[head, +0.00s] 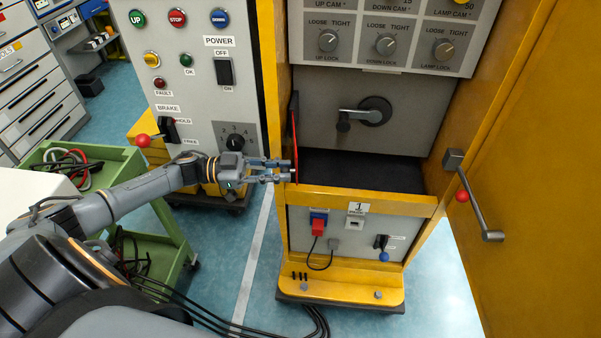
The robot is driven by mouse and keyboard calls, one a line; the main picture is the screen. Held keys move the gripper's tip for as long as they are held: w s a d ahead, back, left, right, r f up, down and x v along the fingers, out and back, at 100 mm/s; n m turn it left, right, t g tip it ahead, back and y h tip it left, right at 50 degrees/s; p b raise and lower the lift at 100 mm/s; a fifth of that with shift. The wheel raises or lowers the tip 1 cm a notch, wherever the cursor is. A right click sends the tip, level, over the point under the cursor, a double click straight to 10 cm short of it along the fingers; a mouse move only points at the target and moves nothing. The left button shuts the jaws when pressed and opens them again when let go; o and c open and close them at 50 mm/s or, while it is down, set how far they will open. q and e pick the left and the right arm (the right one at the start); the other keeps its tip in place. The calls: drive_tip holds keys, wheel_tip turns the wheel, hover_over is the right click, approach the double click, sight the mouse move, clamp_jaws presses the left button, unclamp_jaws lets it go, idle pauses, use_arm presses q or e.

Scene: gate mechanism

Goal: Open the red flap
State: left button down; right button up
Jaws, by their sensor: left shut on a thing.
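The red flap (295,135) shows almost edge-on as a thin upright red strip at the left side of the recess in the yellow cabinet (330,200). The recess beside it is uncovered, with a dark floor (365,172) and a grey back wall. My left gripper (286,171) reaches in from the left at the flap's lower part and is shut on its edge. The exact contact is too small to see well. My right gripper is not in view.
A crank handle (372,111) sits on the recess's back wall. A yellow door (530,170) with a red-knobbed lever (472,197) stands at the right. A green cart (165,215) stands below.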

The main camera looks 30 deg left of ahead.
use_arm(q)
drive_tip(key=a, duration=0.5)
drive_tip(key=shift+s+r+b, duration=0.25)
drive_tip(key=shift+s+b, duration=0.05)
drive_tip(key=shift+s, duration=0.1)
drive_tip(key=shift+r, duration=0.1)
drive_tip(key=c, duration=1.6)
unclamp_jaws()
drive_tip(key=o, duration=0.3)
drive_tip(key=shift+w, duration=0.15)
drive_tip(key=shift+o, duration=0.6)
drive_tip(key=shift+w+f, duration=0.1)
drive_tip(key=shift+f, duration=0.2)
drive_tip(key=shift+d, duration=0.1)
